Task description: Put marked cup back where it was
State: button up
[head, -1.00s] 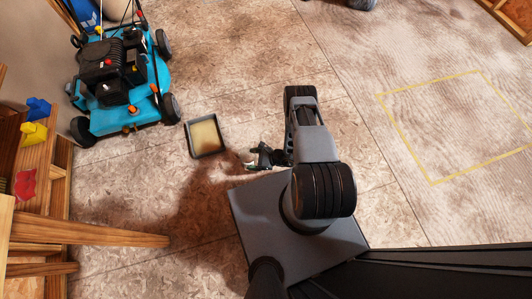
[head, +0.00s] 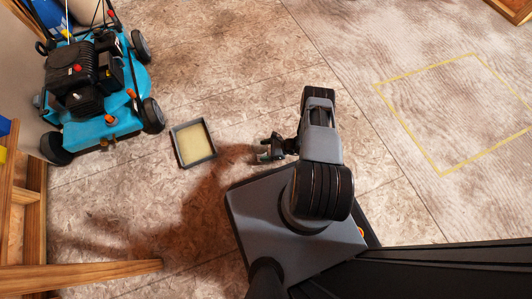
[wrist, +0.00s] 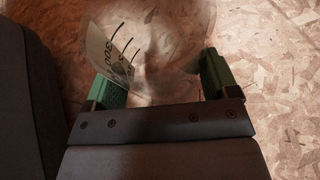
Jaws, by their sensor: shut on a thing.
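My gripper (wrist: 158,85) is shut on a clear, see-through cup with dark measuring lines and the number 300; the marked cup (wrist: 125,45) sits between the green fingers in the wrist view. In the head view my gripper (head: 264,150) is held out to the left of my arm, above the board floor. The cup is too small and clear to make out there. What the cup contains, if anything, I cannot tell.
A shallow square tray (head: 178,150) with a yellowish inside lies on the floor left of my gripper. A blue mower (head: 105,120) stands at upper left. Wooden furniture (head: 90,276) is at lower left. A yellow taped outline (head: 408,130) marks clear floor at right.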

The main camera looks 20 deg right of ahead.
aim_at(260, 151)
jog(key=shift+w+d+f+b, duration=0.15)
jog(key=shift+f+b, duration=0.2)
jog(key=shift+f, duration=0.15)
jog(key=shift+w+d+f+b, duration=0.1)
jog(key=shift+f+b, duration=1)
jog(key=shift+f, duration=0.35)
jog(key=shift+f, duration=0.15)
jog(key=o, duration=1)
